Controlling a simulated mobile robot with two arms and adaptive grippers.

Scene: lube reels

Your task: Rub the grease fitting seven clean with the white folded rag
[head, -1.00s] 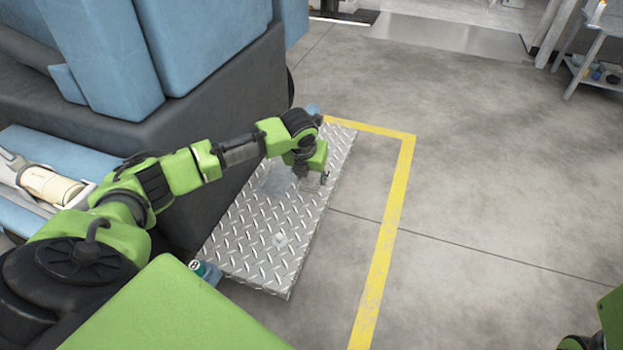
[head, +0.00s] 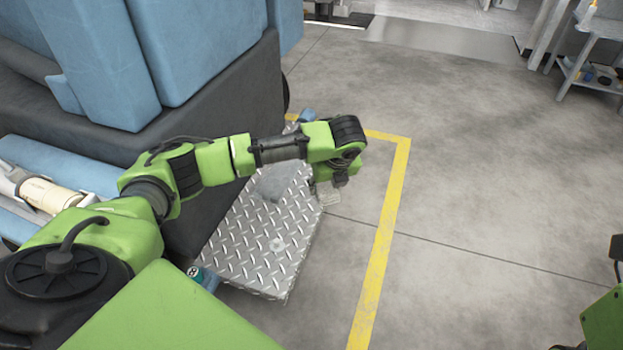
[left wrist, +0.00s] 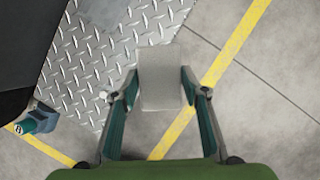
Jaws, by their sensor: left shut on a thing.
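My left gripper (head: 329,190) is shut on the white folded rag (left wrist: 162,78), which shows between its two fingers in the left wrist view. The rag shows pale and small in the head view (head: 330,199). The gripper is beside the right edge of the diamond-patterned metal plate (head: 250,240), held over the floor. I cannot make out which part is grease fitting seven. My right gripper is out of view.
A large blue and dark grey machine (head: 200,50) stands left of the plate. A small blue thing (head: 307,115) is at the plate's far end. A yellow floor line (head: 385,235) runs to the right, with open concrete floor beyond. A shelf (head: 590,70) stands far right.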

